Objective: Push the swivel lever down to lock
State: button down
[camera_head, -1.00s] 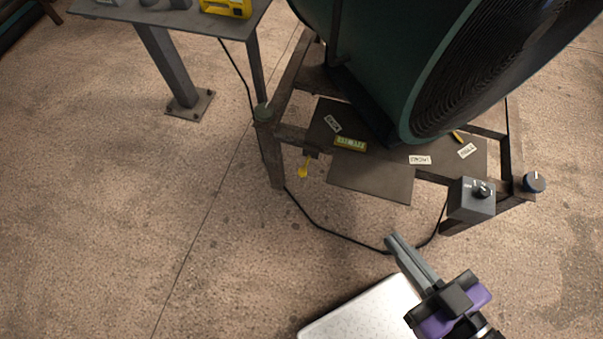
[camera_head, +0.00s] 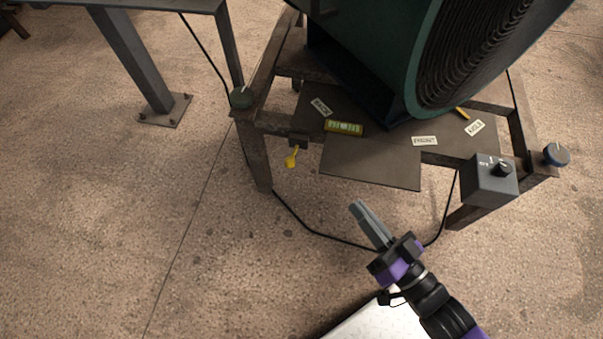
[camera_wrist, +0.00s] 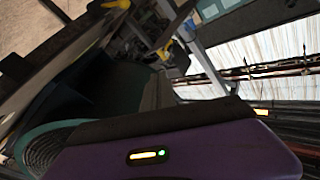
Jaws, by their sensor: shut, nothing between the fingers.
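A small yellow swivel lever (camera_head: 291,157) hangs from a dark bracket on the front rail of the metal frame, left of the label plate. It points down and slightly left. My gripper (camera_head: 358,207) is shut and empty, below and to the right of the lever, with a clear gap between them. Its fingers point up and left toward the frame. In the wrist view, yellow parts show near the top, but I cannot tell whether one is the lever.
A large green fan housing (camera_head: 400,100) sits on the frame. A black cable (camera_head: 310,228) lies on the floor below. A grey table (camera_head: 140,60) stands at the upper left. Floor left of the frame is clear.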

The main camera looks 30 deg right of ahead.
aim_at(293, 156)
jog(key=w+d+f+m+t+y+b, duration=0.1)
jog(key=w+f+m+t+b, duration=0.15)
jog(key=w+f+b, duration=0.55)
jog(key=w+f+m+t+y+b, duration=0.1)
jog(key=w+f+m+t+b, duration=0.15)
jog(key=w+f+b, duration=0.55)
jog(key=w+r+m, duration=0.1)
jog(key=w+r, duration=0.1)
jog(key=w, duration=0.4)
jog(key=shift+w+a+r+g, duration=0.2)
jog(key=shift+w+r+g, duration=0.1)
jog(key=shift+w+g, duration=0.1)
jog(key=shift+s+f, duration=0.1)
jog(key=shift+f, duration=0.05)
